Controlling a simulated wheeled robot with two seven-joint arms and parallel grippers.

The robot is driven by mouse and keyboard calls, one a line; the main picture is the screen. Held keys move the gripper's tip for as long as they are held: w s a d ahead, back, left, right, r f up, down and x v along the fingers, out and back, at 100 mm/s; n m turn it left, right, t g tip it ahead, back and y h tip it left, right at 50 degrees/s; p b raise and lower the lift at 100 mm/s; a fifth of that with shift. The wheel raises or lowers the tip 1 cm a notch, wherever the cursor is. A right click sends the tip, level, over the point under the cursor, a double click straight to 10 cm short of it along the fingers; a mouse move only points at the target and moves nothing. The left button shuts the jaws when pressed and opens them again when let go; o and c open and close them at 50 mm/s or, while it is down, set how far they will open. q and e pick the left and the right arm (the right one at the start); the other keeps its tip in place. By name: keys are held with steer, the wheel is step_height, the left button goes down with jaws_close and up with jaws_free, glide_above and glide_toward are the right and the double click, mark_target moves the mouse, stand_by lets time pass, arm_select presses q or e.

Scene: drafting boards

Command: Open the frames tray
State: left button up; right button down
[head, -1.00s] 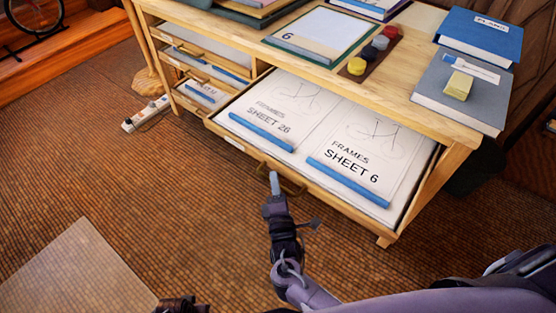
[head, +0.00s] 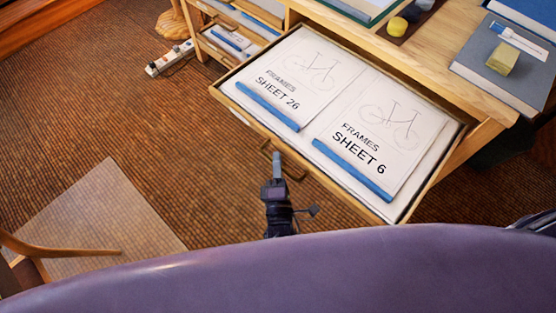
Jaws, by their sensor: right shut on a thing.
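The frames tray (head: 290,143) is a shallow wooden drawer pulled well out of the wooden desk. Two drawings lie in it, FRAMES SHEET 26 (head: 305,75) and FRAMES SHEET 6 (head: 378,125), each with a blue strip along its front edge. A brass-coloured handle (head: 293,174) sits on the tray's front. My right gripper (head: 277,160) is shut on this handle, its fingertips at the handle's left part. The right forearm is partly hidden by a large purple part of mine across the bottom. My left gripper does not show.
Smaller trays (head: 225,40) stand partly open at the left. A white power strip (head: 170,58) lies on the floor. A clear floor mat (head: 105,215) and a wooden chair part (head: 50,248) are at lower left. Books and a yellow block (head: 502,60) rest on the desktop.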

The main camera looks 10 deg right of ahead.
steer(key=c, duration=1.5)
jaws_free()
steer(key=s+f, duration=0.1)
steer(key=s, duration=0.6)
steer(key=shift+s+a, duration=0.4)
steer(key=shift+a, duration=0.05)
